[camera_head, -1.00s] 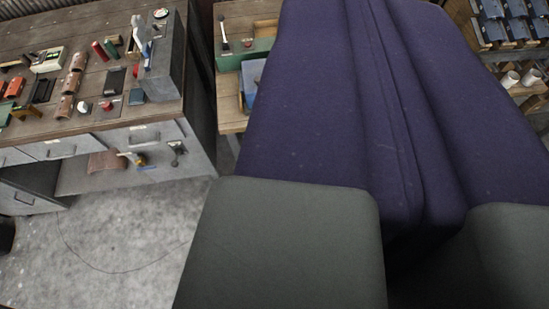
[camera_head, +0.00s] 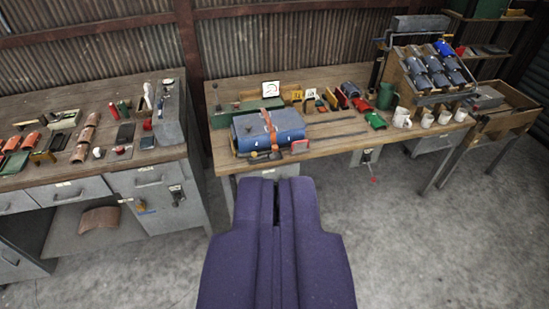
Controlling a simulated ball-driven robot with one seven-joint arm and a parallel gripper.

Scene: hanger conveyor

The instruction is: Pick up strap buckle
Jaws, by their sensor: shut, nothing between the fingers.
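A blue case-like object (camera_head: 290,127) sits near the front edge of the middle workbench, at its left end. An orange-red strap (camera_head: 267,119) runs over its top and down its front. The buckle on this strap is too small to make out clearly. My purple gripper (camera_head: 277,188) is at the bottom centre, in front of the bench. Its two fingers are together with nothing between them. The fingertips show just below the blue object in the picture and appear apart from it.
A rack of dark bottle-like items (camera_head: 430,72) stands at the right. A left bench (camera_head: 62,175) carries a grey box (camera_head: 170,115). Floor is clear at lower right.

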